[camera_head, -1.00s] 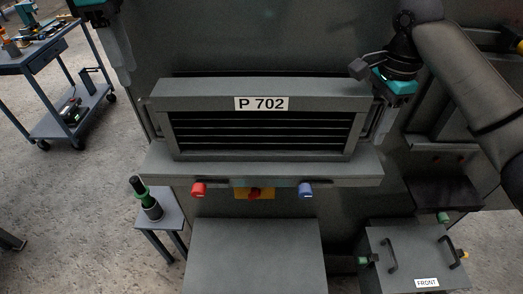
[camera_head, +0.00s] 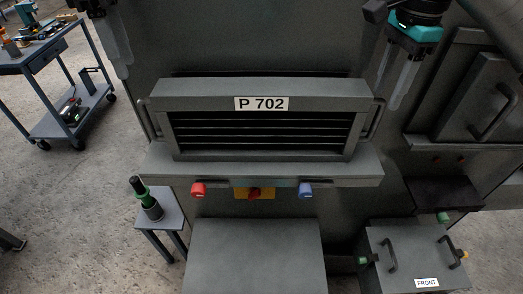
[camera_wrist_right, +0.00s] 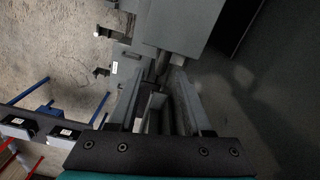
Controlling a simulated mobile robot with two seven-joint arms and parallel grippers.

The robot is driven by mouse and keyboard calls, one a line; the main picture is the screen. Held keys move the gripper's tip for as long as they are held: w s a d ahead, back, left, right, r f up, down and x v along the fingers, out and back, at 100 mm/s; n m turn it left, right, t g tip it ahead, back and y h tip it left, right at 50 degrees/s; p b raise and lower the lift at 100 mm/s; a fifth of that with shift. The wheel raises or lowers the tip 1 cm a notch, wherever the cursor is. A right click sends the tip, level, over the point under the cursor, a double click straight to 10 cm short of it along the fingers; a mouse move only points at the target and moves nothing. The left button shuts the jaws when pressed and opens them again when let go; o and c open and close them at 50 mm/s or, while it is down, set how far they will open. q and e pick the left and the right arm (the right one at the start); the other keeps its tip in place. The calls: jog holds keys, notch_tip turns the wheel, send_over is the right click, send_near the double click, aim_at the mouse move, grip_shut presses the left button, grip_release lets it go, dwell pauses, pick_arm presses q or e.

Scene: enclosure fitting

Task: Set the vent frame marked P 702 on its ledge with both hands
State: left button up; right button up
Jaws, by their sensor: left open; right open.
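The vent frame (camera_head: 258,88), grey with dark slats and a label reading P 702, stands upright on the grey ledge (camera_head: 260,174). It has a side handle at each end, the left one (camera_head: 147,122) and the right one (camera_head: 376,118). My left gripper (camera_head: 124,68) is open, above and left of the frame, apart from it; its upper part is cut off by the picture edge. My right gripper (camera_head: 390,92) is open, above and right of the right handle, and holds nothing. In the right wrist view its fingers (camera_wrist_right: 168,105) reach toward grey surfaces.
Below the ledge are a red knob (camera_head: 198,189), a yellow-backed red switch (camera_head: 255,193) and a blue knob (camera_head: 305,189). A grey box marked FRONT (camera_head: 415,255) stands lower right. A tool trolley (camera_head: 45,75) is at left.

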jog(key=shift+r, duration=1.6)
